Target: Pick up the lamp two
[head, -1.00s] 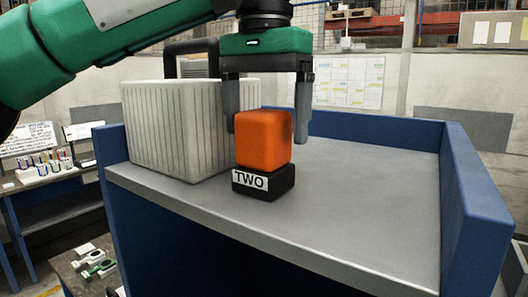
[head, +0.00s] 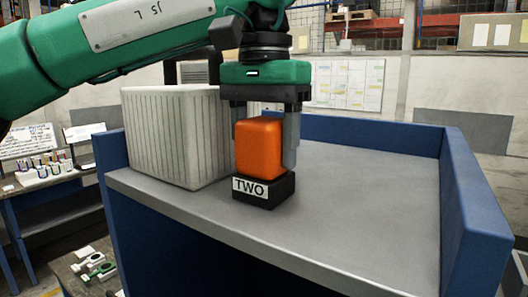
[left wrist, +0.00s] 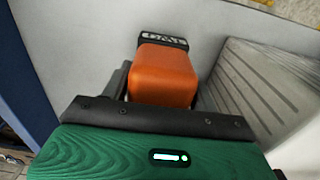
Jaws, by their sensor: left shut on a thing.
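Lamp two (head: 259,147) has an orange rounded block on a black base labelled "TWO". It stands upright on the grey top of the blue-walled bench, near its front edge. My left gripper (head: 268,140) points down over it and is shut on the orange block, one finger on each side; the left finger is mostly hidden behind the block. In the left wrist view the lamp (left wrist: 163,75) sits between the fingers, with its label upside down. The base appears to rest on the bench. My right gripper is not in view.
A white ribbed case (head: 172,135) with a dark handle stands close to the left of the lamp. Blue walls (head: 470,190) edge the bench at the left, back and right. The bench top (head: 370,210) to the right of the lamp is clear.

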